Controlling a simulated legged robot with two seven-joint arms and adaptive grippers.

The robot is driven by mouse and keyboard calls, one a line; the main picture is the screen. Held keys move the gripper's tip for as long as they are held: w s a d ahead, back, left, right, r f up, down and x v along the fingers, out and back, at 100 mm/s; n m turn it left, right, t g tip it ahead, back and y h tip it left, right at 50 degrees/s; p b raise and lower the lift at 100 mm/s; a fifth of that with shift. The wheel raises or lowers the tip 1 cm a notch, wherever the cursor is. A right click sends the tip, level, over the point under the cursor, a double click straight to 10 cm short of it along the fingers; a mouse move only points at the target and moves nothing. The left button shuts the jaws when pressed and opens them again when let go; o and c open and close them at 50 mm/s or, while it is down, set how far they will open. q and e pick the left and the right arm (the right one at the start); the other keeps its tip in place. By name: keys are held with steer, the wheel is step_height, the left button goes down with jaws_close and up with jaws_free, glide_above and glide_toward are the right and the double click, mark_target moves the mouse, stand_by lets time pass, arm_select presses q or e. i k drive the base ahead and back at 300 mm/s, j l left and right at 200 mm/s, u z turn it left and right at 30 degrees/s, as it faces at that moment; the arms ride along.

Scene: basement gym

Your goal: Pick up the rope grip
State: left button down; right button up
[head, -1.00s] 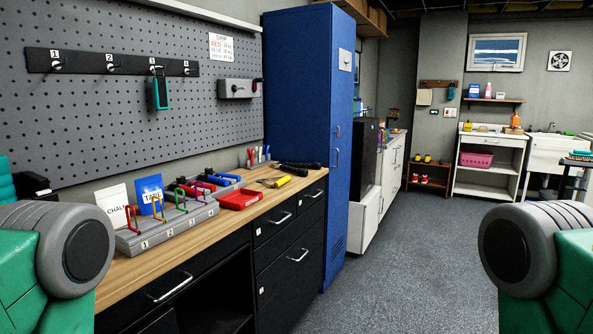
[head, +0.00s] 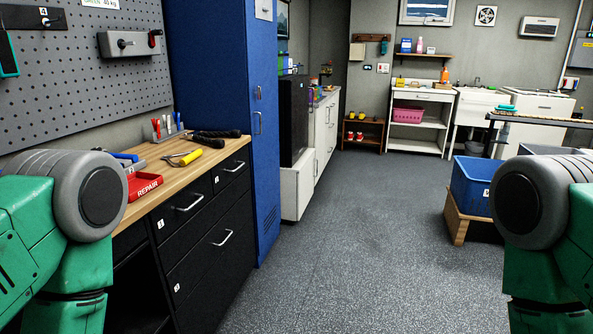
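I cannot make out for certain which thing is the rope grip. Dark, long-handled items (head: 218,134) lie at the back of the wooden counter (head: 165,178), beside a tool with yellow handles (head: 188,157). A teal item (head: 6,52) hangs on the pegboard, cut off by the left edge. Green and grey parts of my two arms show at the lower left and right. Neither gripper is in view.
A red REPAIR tray (head: 143,187) sits on the counter, close to my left arm in the picture. A tall blue locker (head: 215,110) stands past the counter. A blue bin (head: 470,185) is at the right. The grey floor (head: 340,240) between is clear.

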mark_target(202, 136)
steer(key=i+l+z, duration=0.1)
steer(key=i, duration=0.75)
steer(key=i+l, duration=0.2)
steer(key=i, duration=0.65)
steer(key=i+l+u, duration=0.1)
steer(key=i+u, duration=0.15)
steer(key=u, duration=0.2)
steer(key=i+l+u, duration=0.2)
steer(key=u, duration=0.2)
steer(key=i+l+u, duration=0.25)
steer(key=u, duration=0.2)
steer(key=i+l+u, duration=0.2)
steer(key=l+u, duration=0.2)
steer(key=j, duration=0.1)
